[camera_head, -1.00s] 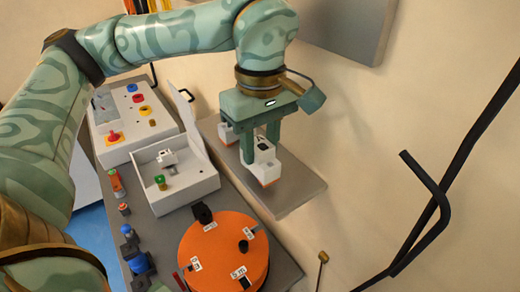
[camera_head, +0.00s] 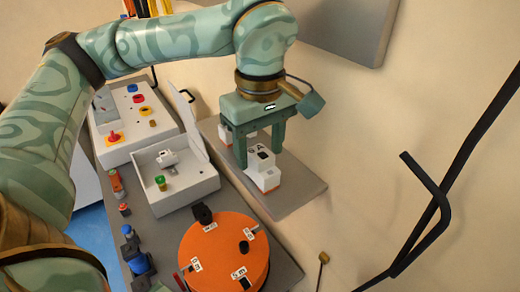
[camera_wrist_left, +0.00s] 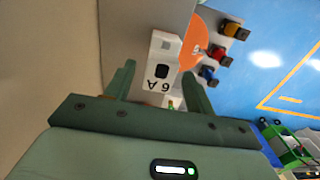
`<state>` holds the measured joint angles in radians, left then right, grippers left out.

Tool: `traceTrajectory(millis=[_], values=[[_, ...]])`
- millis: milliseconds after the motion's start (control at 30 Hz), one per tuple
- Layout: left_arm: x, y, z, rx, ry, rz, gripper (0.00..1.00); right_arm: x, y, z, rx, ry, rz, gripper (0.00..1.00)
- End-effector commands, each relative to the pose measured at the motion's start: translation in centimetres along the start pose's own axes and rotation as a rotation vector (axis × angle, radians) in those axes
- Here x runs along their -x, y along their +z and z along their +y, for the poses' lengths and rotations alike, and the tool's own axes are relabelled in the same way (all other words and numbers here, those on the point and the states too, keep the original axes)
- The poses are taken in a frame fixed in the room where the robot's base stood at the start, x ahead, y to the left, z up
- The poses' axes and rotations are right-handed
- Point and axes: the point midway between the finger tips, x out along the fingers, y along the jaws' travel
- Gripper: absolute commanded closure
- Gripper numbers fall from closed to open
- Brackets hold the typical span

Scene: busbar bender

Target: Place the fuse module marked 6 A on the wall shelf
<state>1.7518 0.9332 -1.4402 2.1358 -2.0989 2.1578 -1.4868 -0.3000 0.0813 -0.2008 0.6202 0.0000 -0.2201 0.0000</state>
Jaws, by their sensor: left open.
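The fuse module marked 6 A (camera_head: 264,172) is a white block with an orange base and a dark window on top. It stands upright on the grey wall shelf (camera_head: 300,189). In the left wrist view the module (camera_wrist_left: 164,45) shows its 6 A print between the fingers. My left gripper (camera_head: 259,155) is open just above the module, its fingers spread to either side with gaps visible. The gripper also shows in the left wrist view (camera_wrist_left: 159,72). My right gripper is out of view.
Another white module (camera_head: 226,134) stands farther back on the shelf, partly behind my gripper. Left of the shelf are an open white box (camera_head: 190,190), an orange round disc (camera_head: 222,270) and a control panel (camera_head: 135,120). The shelf's near end is clear.

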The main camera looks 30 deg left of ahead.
Motion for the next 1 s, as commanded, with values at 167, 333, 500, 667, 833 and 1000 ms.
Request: traceTrajectory(millis=[167,333,500,667,833,1000], values=[[4.2,0.0,0.1,0.002,0.006,0.001,0.46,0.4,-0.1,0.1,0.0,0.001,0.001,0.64],[8.2,0.0,0.0,0.002,0.004,0.002,0.46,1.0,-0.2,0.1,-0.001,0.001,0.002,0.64],[10.5,0.0,0.0,0.001,0.002,0.001,0.46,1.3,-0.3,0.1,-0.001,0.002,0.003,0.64],[11.1,0.0,0.0,0.0,0.0,0.0,0.46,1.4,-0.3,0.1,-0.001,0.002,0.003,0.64],[11.1,0.0,0.0,0.0,0.0,0.0,0.46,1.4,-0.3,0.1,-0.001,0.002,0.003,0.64],[11.1,0.0,0.0,0.0,0.0,0.0,0.46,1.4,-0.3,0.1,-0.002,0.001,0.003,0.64]])
